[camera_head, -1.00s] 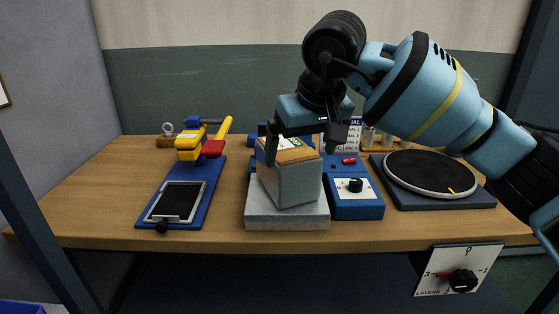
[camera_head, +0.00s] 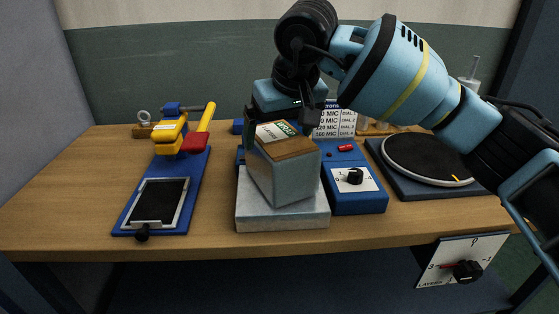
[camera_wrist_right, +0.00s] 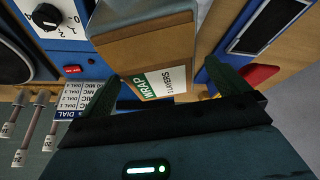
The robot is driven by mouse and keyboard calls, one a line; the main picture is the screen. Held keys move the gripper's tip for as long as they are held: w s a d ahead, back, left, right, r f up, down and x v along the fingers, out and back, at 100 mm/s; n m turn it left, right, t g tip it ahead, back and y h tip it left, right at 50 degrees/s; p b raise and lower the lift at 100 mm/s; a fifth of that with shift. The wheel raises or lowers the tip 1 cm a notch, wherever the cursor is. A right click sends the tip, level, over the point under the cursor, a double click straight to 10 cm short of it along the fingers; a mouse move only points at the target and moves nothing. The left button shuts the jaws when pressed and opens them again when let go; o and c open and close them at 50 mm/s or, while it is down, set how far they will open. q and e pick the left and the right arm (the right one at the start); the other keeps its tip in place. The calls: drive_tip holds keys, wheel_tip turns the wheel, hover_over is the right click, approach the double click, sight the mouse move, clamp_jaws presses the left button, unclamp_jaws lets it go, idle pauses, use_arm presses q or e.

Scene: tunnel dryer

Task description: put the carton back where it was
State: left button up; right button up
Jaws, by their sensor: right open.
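The carton (camera_head: 284,176) is a grey box with a brown top and a white and green label. It stands upright, turned at an angle, on a pale grey block (camera_head: 262,224) near the table's front. My right gripper (camera_head: 281,122) is open above the carton's far, labelled end. In the right wrist view the carton (camera_wrist_right: 150,49) fills the upper middle, its label close to the open right gripper (camera_wrist_right: 168,90). The fingers lie to either side of the label end with visible gaps. My left gripper is not in view.
A blue box with a dial (camera_head: 357,201) stands close right of the block. A round black plate (camera_head: 425,160) is farther right. A blue stand with a yellow and red clamp (camera_head: 170,140) is at left. Bare wood (camera_head: 75,185) lies at far left.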

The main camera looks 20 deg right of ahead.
sight(280, 137)
drive_tip(key=shift+d+x, duration=0.1)
drive_tip(key=shift+x, duration=1.15)
drive_tip(key=shift+d+x, duration=0.15)
drive_tip(key=shift+x, duration=1.1)
drive_tip(key=shift+w+f, duration=0.1)
drive_tip(key=shift+f, duration=0.1)
drive_tip(key=shift+r, duration=0.1)
drive_tip(key=c, duration=1.7)
drive_tip(key=shift+w+r, duration=0.1)
wheel_tip(280, 137, up, 4)
drive_tip(key=s, duration=1)
drive_tip(key=s+r, duration=0.1)
drive_tip(key=s, duration=0.5)
drive_tip(key=shift+d+r+b, duration=0.1)
drive_tip(key=shift+d+b, duration=0.15)
drive_tip(key=shift+b, duration=0.15)
